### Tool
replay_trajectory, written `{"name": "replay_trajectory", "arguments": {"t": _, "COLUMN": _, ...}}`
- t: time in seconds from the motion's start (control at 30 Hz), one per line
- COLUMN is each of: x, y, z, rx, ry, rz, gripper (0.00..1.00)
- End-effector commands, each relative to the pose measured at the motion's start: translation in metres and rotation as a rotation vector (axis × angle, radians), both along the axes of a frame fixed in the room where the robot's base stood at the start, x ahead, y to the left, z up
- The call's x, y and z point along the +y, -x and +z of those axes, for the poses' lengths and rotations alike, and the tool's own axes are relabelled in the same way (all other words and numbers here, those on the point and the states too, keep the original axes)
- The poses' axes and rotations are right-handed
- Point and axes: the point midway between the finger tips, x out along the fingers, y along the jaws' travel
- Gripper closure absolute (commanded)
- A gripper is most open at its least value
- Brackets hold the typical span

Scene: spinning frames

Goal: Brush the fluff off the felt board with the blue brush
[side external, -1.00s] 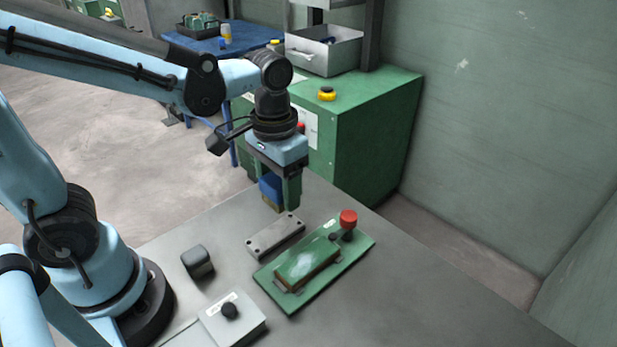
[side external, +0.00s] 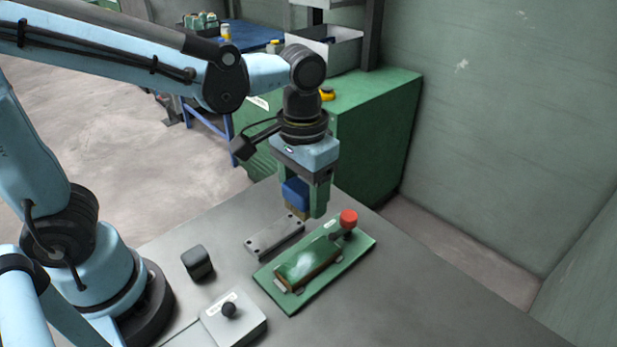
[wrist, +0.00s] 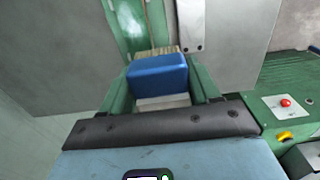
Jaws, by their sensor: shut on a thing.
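My gripper (side external: 306,200) is shut on the blue brush (side external: 295,192) and holds it above the table, bristles down. In the wrist view the blue brush (wrist: 157,74) sits between the green fingers, its tan bristles pointing toward the board. The felt board (side external: 311,262) is a narrow green strip with a brown edge, mounted on a green base plate (side external: 292,303). A pale white patch of fluff (side external: 302,262) lies on its middle. The brush is above and behind the board's far end, apart from it. The fluff (wrist: 130,22) also shows in the wrist view.
A red knob (side external: 348,218) stands at the plate's far end. A grey metal bar (side external: 274,236) lies left of the plate. A dark block (side external: 197,262) and a grey box with a black knob (side external: 232,318) are nearer. The table's right side is clear.

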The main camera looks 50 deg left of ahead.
Motion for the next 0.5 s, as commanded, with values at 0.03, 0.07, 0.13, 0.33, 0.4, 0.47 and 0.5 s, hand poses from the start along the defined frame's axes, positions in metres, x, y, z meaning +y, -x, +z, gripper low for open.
{"name": "replay_trajectory", "arguments": {"t": 0.03, "x": -0.012, "y": -0.005, "z": 0.001, "rx": 0.0, "ry": 0.0, "rz": -0.006, "gripper": 0.63}}
{"name": "replay_trajectory", "arguments": {"t": 0.07, "x": -0.017, "y": -0.007, "z": 0.001, "rx": 0.0, "ry": 0.0, "rz": -0.005, "gripper": 0.63}}
{"name": "replay_trajectory", "arguments": {"t": 0.13, "x": -0.027, "y": -0.01, "z": 0.001, "rx": 0.0, "ry": 0.0, "rz": -0.004, "gripper": 0.63}}
{"name": "replay_trajectory", "arguments": {"t": 0.33, "x": -0.037, "y": -0.013, "z": -0.004, "rx": 0.0, "ry": 0.0, "rz": 0.001, "gripper": 0.63}}
{"name": "replay_trajectory", "arguments": {"t": 0.4, "x": -0.037, "y": -0.013, "z": -0.008, "rx": 0.0, "ry": 0.0, "rz": 0.002, "gripper": 0.63}}
{"name": "replay_trajectory", "arguments": {"t": 0.47, "x": -0.037, "y": -0.013, "z": -0.012, "rx": 0.0, "ry": 0.0, "rz": 0.002, "gripper": 0.63}}
{"name": "replay_trajectory", "arguments": {"t": 0.5, "x": -0.037, "y": -0.013, "z": -0.016, "rx": 0.0, "ry": 0.0, "rz": 0.002, "gripper": 0.63}}
